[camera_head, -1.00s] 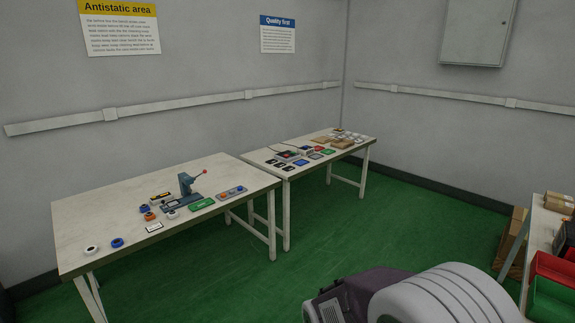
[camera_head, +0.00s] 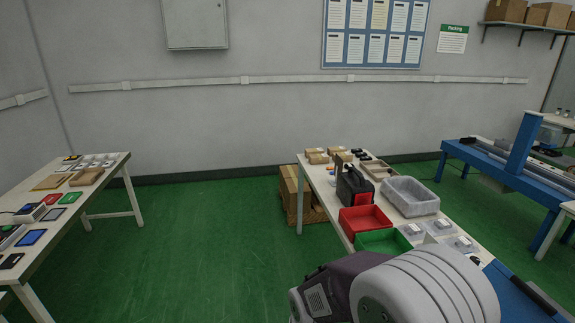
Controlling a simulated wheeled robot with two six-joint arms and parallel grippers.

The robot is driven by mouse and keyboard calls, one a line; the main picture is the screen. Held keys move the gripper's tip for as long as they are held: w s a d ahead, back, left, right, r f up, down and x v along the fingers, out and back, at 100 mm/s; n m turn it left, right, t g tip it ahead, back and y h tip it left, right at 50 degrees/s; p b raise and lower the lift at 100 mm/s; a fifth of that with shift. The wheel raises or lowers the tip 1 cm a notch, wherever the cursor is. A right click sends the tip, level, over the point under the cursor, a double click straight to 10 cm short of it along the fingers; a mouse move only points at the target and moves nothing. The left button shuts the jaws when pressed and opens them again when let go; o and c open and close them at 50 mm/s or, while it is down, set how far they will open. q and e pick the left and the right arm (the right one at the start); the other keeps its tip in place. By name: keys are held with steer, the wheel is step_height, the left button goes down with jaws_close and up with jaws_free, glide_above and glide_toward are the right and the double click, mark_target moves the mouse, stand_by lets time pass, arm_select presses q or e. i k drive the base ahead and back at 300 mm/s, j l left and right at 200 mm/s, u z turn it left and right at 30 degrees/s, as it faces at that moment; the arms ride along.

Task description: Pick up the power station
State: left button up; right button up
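A black upright box with a handle-like top and a red part on its side, which looks like the power station (camera_head: 353,186), stands on the white packing table (camera_head: 318,188) right of centre. It stands behind a red bin and left of a clear bin. A grey and dark purple link of my own arm fills the lower right and hides part of the table's near end. Neither of my grippers shows, and nothing touches the black box.
A red bin (camera_head: 366,221), a green bin (camera_head: 384,241) and a clear bin (camera_head: 410,196) crowd the table. Cardboard boxes (camera_head: 297,190) stand on the floor at its left. Another worktable (camera_head: 104,180) is at the left. Green floor (camera_head: 210,240) lies open between.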

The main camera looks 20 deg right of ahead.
mark_target(353, 189)
steer(key=i+z, duration=0.25)
steer(key=i, duration=0.3)
steer(key=i+z, duration=0.2)
steer(key=i, duration=0.3)
steer(key=i+j+z, duration=0.1)
steer(key=i+z, duration=0.15)
steer(key=i, duration=0.3)
steer(key=i+j+z, duration=0.2)
steer(key=i, duration=0.3)
steer(key=i+j+z, duration=0.1)
steer(key=i+z, duration=0.2)
steer(key=z, duration=0.15)
steer(key=i+j+z, duration=0.2)
steer(key=z, duration=0.3)
steer(key=i+j+z, duration=0.25)
steer(key=z, duration=0.2)
steer(key=i+j+z, duration=0.15)
steer(key=j+z, duration=0.3)
steer(key=i+j+z, duration=0.1)
steer(key=j+z, duration=1.3)
